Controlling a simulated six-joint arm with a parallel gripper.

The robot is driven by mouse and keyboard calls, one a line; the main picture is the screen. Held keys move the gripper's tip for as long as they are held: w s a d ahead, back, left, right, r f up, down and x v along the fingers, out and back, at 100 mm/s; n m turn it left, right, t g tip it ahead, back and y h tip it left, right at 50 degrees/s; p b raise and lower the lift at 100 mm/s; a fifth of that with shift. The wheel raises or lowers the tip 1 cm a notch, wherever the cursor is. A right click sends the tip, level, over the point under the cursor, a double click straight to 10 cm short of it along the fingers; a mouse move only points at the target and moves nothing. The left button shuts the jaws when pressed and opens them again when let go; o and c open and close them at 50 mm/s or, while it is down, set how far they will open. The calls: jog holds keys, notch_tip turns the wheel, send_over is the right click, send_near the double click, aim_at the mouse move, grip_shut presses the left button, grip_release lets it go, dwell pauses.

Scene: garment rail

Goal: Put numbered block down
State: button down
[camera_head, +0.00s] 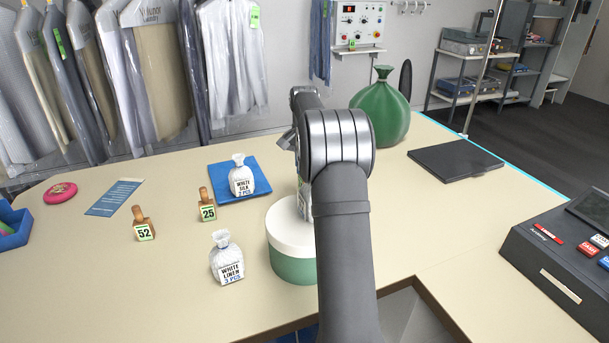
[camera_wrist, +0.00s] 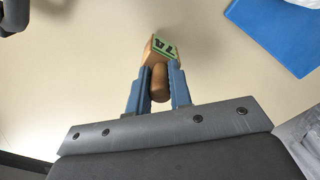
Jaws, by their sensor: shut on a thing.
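In the wrist view my gripper (camera_wrist: 160,68) has its two blue fingers closed on the brown handle of a numbered block (camera_wrist: 162,46). The block has a wooden body and a green face with dark figures, seen at an angle and hard to read. Pale counter surface shows beyond it; whether the block touches it I cannot tell. In the head view my arm hides the gripper's fingers and the held block. Two similar blocks stand on the counter at left: block 52 (camera_head: 143,224) and block 25 (camera_head: 207,205).
A blue mat (camera_head: 222,191) bears a white silk bag (camera_head: 241,177). A white linen bag (camera_head: 226,260) and a round green box (camera_head: 290,268) with a white lid stand nearer. A green sack (camera_head: 382,108) and black slab (camera_head: 455,161) are at right. The counter (camera_head: 110,290) is clear at front left.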

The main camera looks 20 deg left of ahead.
jog(key=shift+f, duration=1.45)
jog(key=c, duration=1.3)
grip_release()
jog(key=shift+f, duration=0.15)
notch_tip(320, 180, up, 12)
jog(key=shift+f, duration=0.25)
jog(key=shift+o, duration=0.5)
jog(key=shift+r, duration=0.45)
